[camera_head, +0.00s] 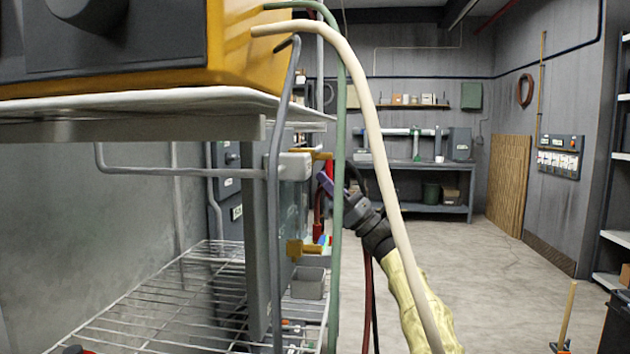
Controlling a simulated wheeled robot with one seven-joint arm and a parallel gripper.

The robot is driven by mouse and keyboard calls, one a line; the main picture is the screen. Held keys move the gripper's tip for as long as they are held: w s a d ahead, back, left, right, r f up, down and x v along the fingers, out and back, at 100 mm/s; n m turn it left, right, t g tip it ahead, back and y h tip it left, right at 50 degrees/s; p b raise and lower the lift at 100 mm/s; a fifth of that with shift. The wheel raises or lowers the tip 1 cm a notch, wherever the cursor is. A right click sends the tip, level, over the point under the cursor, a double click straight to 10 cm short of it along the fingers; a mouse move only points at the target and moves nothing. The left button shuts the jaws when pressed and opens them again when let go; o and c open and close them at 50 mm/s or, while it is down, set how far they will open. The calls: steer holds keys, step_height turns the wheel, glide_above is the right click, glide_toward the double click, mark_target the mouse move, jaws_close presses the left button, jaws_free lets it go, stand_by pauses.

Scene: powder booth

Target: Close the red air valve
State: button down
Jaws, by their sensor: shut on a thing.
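A small red part (329,168), which looks like the red air valve, shows beside a white box-shaped fitting (295,166) at the middle of the head view. My gripper (327,184) is at this red part, shut on it as far as I can see. My arm reaches up to it from the lower right. A green hose (338,225) and a cream hose (372,130) hang in front and cover part of the gripper and wrist. The valve's handle angle is too small and too hidden to tell.
A yellow machine (235,45) stands on a white shelf (130,104) at upper left. A wire rack (175,295) lies below, with a grey bin (308,283) near it. A grey hose (274,200) hangs close by.

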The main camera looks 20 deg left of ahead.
steer(key=shift+r+n, duration=0.3)
steer(key=c, duration=1.4)
jaws_free()
steer(key=shift+f, duration=0.15)
steer(key=shift+f, duration=0.15)
steer(key=shift+d+f+b, duration=0.35)
steer(key=shift+f+b, duration=0.1)
steer(key=shift+b, duration=0.15)
steer(key=b+v, duration=0.4)
steer(key=v, duration=1.2)
steer(key=shift+d, duration=0.2)
steer(key=shift+w+r, duration=0.1)
steer(key=shift+w, duration=0.05)
